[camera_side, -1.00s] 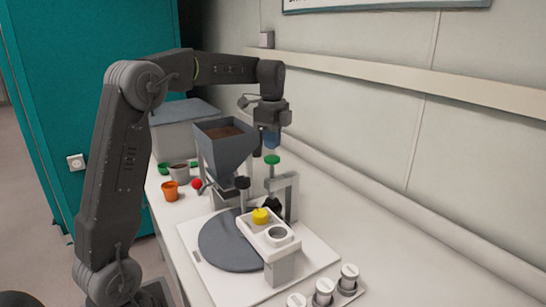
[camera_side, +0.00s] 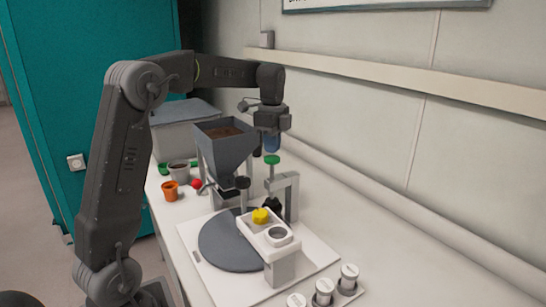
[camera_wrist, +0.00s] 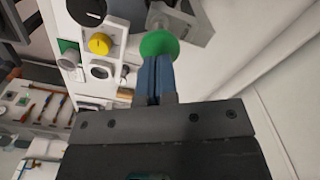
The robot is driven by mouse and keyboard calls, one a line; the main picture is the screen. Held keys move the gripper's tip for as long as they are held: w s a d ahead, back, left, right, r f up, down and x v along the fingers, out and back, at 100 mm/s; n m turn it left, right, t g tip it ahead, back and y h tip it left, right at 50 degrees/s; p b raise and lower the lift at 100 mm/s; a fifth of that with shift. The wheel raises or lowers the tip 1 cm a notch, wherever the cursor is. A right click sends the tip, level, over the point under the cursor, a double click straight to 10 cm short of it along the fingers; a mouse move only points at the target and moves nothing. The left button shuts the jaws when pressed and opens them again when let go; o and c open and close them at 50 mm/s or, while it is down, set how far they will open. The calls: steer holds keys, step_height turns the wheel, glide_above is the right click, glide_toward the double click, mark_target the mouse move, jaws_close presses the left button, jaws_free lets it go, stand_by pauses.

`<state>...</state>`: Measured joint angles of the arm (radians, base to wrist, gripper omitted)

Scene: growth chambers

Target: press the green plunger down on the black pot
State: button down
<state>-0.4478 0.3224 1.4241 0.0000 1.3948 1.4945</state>
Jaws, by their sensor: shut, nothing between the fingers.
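The green plunger (camera_side: 271,160) is a round green cap on a grey bracket (camera_side: 291,195) in the side view. A dark shape low beside the bracket, probably the black pot (camera_side: 275,204), is partly hidden. My gripper (camera_side: 271,146) is just above the green cap, its blue fingers shut and pointing down. In the wrist view the shut blue fingers (camera_wrist: 153,72) overlap the near edge of the green plunger (camera_wrist: 159,43). I cannot tell whether they touch it.
A grey hopper of soil (camera_side: 222,148) stands left of the plunger. A yellow knob (camera_side: 261,215) sits on a white block in front, over a dark turntable (camera_side: 222,245). An orange pot (camera_side: 170,190) is at left.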

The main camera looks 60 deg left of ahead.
mark_target(272, 156)
steer(key=shift+f, duration=2.05)
steer(key=shift+r, duration=5.15)
